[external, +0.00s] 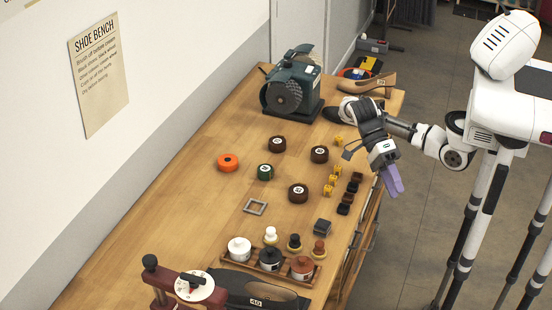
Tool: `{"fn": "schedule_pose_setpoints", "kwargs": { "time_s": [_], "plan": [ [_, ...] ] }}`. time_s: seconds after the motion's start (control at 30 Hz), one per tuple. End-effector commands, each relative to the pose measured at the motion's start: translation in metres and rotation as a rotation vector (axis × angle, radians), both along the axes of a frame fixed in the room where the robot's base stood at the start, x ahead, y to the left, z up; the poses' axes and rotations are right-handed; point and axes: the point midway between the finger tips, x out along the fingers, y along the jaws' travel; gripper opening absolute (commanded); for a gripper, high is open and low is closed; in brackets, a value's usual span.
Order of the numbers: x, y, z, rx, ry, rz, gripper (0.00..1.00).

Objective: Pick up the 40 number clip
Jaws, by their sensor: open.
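Small yellow clips (333,179) stand in a row near the bench's right edge, with dark brown and black ones (349,197) beside them. Their numbers are too small to read, so I cannot tell which one is 40. A label that seems to read 40 (256,301) is on a dark shoe at the bottom. My gripper (393,182), with purple fingers, is open and empty. It hangs just right of the small clips, by the bench's right edge, apart from them.
A grinder (291,85) stands at the far end. A tray of polish jars (237,264) and a red-brown clamp device (166,283) are at the near end. The left of the bench (150,220) is clear.

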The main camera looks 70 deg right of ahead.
Motion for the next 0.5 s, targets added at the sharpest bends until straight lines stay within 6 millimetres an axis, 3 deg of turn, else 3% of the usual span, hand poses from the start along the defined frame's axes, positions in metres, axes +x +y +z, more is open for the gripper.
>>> {"fn": "schedule_pose_setpoints", "kwargs": {
  "time_s": [0.03, 0.17, 0.2, 0.33, 0.4, 0.5],
  "plan": [
    [0.035, -0.015, -0.026, -0.087, -0.09, -0.083, 0.42],
    [0.115, -0.072, -0.073, -0.338, -0.275, -0.264, 0.42],
    [0.137, -0.094, -0.084, -0.417, -0.32, -0.317, 0.42],
    [0.188, -0.165, -0.106, -0.653, -0.413, -0.458, 0.42],
    [0.203, -0.196, -0.112, -0.75, -0.438, -0.51, 0.42],
    [0.214, -0.225, -0.115, -0.84, -0.456, -0.556, 0.42]
  ]
}}
